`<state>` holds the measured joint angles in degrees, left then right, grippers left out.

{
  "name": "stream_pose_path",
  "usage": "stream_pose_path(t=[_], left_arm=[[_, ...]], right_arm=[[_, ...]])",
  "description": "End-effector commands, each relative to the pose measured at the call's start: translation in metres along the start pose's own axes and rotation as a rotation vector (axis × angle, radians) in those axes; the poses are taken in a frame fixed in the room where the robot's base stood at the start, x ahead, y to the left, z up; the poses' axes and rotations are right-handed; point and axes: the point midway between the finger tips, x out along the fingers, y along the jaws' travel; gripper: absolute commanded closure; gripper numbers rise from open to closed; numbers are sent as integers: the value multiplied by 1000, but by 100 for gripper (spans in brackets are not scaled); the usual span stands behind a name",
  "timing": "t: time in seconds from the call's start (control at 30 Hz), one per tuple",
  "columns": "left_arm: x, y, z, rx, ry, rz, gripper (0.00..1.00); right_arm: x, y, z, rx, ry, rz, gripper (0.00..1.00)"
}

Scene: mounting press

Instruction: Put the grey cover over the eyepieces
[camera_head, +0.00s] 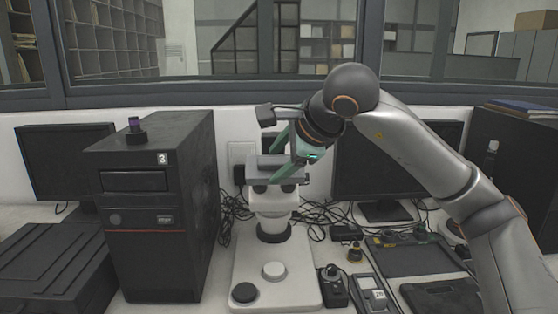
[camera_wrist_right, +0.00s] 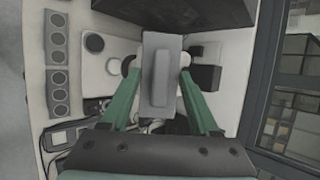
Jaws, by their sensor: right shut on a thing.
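The white microscope (camera_head: 272,230) stands on the bench, with its two eyepieces (camera_head: 289,188) at the top. The grey cover (camera_head: 262,171) is a flat block with a raised ridge on top. In the head view it appears just above the eyepieces; I cannot tell if it touches them. In the right wrist view the cover (camera_wrist_right: 160,70) lies between my green fingers, and pale round parts of the microscope show on both sides. My right gripper (camera_head: 275,158) is shut on the cover, reaching in from the right. My left gripper is not in view.
A black computer tower (camera_head: 160,210) stands close on the left of the microscope. A monitor (camera_head: 385,170) and tangled cables are behind. A black dark-topped tray (camera_head: 415,255), a meter (camera_head: 375,292) and a small knobbed box (camera_head: 333,287) lie to the right.

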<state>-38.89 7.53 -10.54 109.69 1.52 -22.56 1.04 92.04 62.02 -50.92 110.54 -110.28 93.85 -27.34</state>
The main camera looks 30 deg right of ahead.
Motion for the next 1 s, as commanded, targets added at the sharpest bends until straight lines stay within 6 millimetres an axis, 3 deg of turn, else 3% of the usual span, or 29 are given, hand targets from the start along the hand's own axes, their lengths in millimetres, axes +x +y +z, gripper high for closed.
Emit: stream_pose_path(t=[0.77, 0.8, 1.0], left_arm=[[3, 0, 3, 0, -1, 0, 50], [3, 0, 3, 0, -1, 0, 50], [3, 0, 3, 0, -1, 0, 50]], right_arm=[[10, 0, -4, 0, 0, 0, 94], [10, 0, -4, 0, 0, 0, 37], [10, 0, -4, 0, 0, 0, 15]])
